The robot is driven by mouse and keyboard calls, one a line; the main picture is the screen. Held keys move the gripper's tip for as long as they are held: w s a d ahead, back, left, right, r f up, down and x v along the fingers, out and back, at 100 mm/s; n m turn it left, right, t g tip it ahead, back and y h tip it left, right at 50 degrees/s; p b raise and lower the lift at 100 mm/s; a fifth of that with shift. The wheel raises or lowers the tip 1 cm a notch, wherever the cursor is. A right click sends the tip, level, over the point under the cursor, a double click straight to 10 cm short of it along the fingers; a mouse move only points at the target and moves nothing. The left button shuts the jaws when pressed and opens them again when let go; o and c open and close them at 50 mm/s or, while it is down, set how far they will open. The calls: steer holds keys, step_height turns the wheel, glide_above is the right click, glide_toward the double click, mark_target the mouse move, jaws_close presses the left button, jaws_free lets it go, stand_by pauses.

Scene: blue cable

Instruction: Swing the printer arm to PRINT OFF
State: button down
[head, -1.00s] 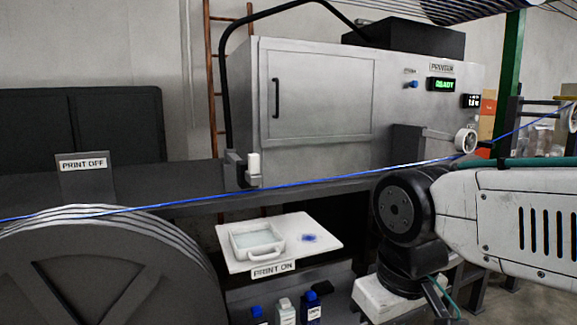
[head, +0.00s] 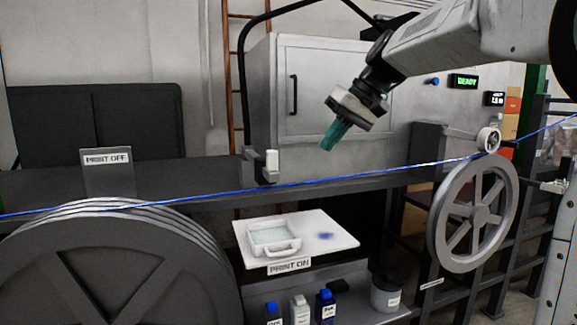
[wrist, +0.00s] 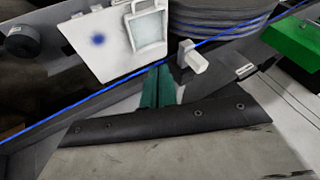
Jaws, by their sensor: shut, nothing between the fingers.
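The printer arm appears to be the dark bracket with a white upright block (head: 271,164) at the rail beside the blue cable (head: 330,180); the white block also shows in the wrist view (wrist: 192,57). It stands between the PRINT OFF sign (head: 107,160) on the left and the PRINT ON sign (head: 289,266) below. My gripper (head: 328,146) has teal fingers, shut and empty, pointing down-left in front of the grey cabinet. It is above and to the right of the white block, apart from it. In the wrist view the fingertips (wrist: 158,70) appear beside the block.
The blue cable crosses the whole head view, over a large dark drum (head: 110,270) and past a spoked wheel (head: 474,213). A white board (head: 340,238) holds a tray and a blue spot. Several bottles (head: 300,308) stand below.

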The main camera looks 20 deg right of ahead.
steer(key=shift+w+d+r, duration=0.3)
steer(key=shift+w, duration=0.3)
steer(key=shift+w+d+r, duration=0.3)
steer(key=shift+w, duration=0.3)
steer(key=w+a+f, duration=0.3)
steer(key=a+f, duration=0.5)
steer(key=shift+w+a, duration=0.35)
steer(key=shift+a, duration=0.05)
